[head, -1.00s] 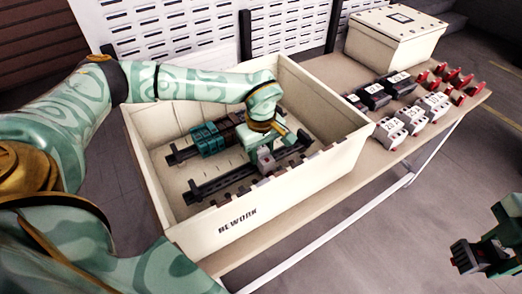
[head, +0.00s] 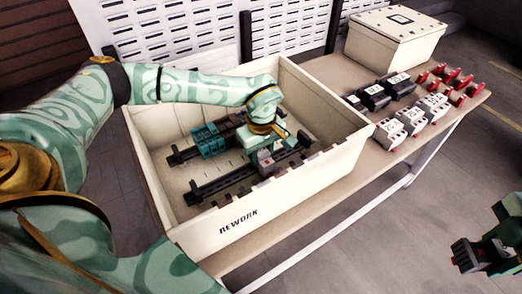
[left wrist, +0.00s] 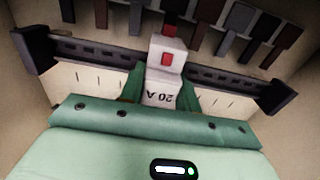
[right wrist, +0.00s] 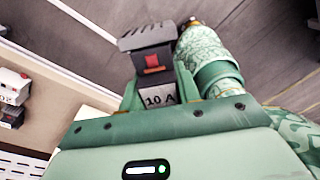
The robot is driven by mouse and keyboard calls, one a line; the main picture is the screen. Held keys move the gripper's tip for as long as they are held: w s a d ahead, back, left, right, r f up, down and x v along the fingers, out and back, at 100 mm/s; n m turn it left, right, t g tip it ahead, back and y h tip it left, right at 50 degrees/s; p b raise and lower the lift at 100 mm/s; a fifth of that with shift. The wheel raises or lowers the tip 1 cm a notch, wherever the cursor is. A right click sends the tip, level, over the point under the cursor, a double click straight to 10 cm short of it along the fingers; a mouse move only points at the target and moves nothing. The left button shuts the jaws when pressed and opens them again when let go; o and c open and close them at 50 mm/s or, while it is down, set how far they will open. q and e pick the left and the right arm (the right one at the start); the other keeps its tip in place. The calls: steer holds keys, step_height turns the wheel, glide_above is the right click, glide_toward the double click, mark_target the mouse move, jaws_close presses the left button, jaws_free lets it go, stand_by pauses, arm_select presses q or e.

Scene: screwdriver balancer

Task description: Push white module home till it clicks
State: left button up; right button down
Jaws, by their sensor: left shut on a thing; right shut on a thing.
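A white module (left wrist: 163,85) marked 20 A, with a red switch, is between the fingers of my left gripper (left wrist: 162,88). The left wrist view shows it across the dark front rail (left wrist: 224,78) in the bin. In the head view my left gripper (head: 266,156) reaches down into the bin, and the module (head: 265,162) is partly hidden by it. I cannot tell whether it is fully seated. My right gripper (right wrist: 154,92) is shut on a dark module (right wrist: 152,60) marked 10 A, with a red switch, held off to the right of the table.
The cream bin (head: 300,207) has high walls around both rails. Green and dark modules (head: 208,139) sit on the rear rail (head: 180,156). Loose modules, red parts (head: 459,80) and a lidded box (head: 395,45) stand on the table to the right.

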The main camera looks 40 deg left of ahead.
mark_target(506, 251)
arm_select(q)
steer(key=o, duration=1.2)
steer(key=shift+c, duration=0.2)
step_height(506, 251, up, 12)
steer(key=p, duration=0.3)
arm_select(e)
step_height(506, 251, up, 4)
steer(key=shift+s+r, duration=0.15)
steer(key=shift+r, duration=0.05)
arm_select(q)
step_height(506, 251, up, 12)
steer(key=p, duration=1.1)
steer(key=shift+p, duration=0.35)
arm_select(e)
step_height(506, 251, up, 14)
steer(key=s+t, duration=0.1)
